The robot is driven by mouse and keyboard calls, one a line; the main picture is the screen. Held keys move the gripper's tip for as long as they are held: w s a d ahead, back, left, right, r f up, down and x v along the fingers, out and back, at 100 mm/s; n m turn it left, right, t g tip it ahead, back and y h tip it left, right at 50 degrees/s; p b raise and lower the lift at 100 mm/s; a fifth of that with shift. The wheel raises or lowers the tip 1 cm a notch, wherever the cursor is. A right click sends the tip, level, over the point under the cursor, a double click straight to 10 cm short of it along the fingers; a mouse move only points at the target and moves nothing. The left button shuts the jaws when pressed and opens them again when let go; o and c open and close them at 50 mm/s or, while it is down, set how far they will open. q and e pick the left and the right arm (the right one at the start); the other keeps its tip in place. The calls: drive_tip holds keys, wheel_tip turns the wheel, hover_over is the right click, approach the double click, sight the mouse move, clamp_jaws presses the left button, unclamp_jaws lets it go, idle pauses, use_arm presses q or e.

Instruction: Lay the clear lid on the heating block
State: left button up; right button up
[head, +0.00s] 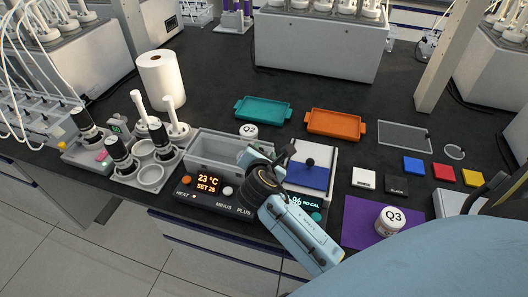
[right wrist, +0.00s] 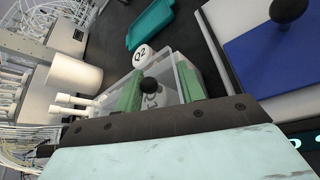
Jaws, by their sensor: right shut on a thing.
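The heating block (head: 193,155) is a grey open-topped basin above a black panel reading 23 °C, SET 25. My right gripper (head: 268,160) is over the basin's right end and hides part of it. In the right wrist view, a black knob (right wrist: 149,86) sits between the green fingers of my right gripper (right wrist: 160,92), which is shut on it. The clear lid (right wrist: 168,88) shows faintly as a see-through sheet around the knob, above the block. I cannot tell whether the lid touches the rim. My left gripper is out of view.
A white jar marked Q2 (head: 248,131) stands behind the block. Right of it is a white device with a blue plate (head: 309,176) and black knob. Holders with black-capped bottles (head: 121,153) stand left. Teal (head: 263,110) and orange (head: 335,124) trays lie behind.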

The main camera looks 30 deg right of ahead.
drive_tip(key=shift+s+a+f, duration=0.1)
drive_tip(key=shift+s+f, duration=0.05)
drive_tip(key=shift+f, duration=0.3)
drive_tip(key=o, duration=1.2)
drive_tip(key=shift+f, duration=0.25)
drive_tip(key=shift+s+a+r, duration=0.1)
drive_tip(key=shift+r, duration=0.5)
drive_tip(key=v, duration=0.7)
drive_tip(key=p+v, duration=0.1)
drive_tip(key=v, duration=0.3)
drive_tip(key=shift+s+a+r, duration=0.1)
drive_tip(key=shift+r, duration=0.4)
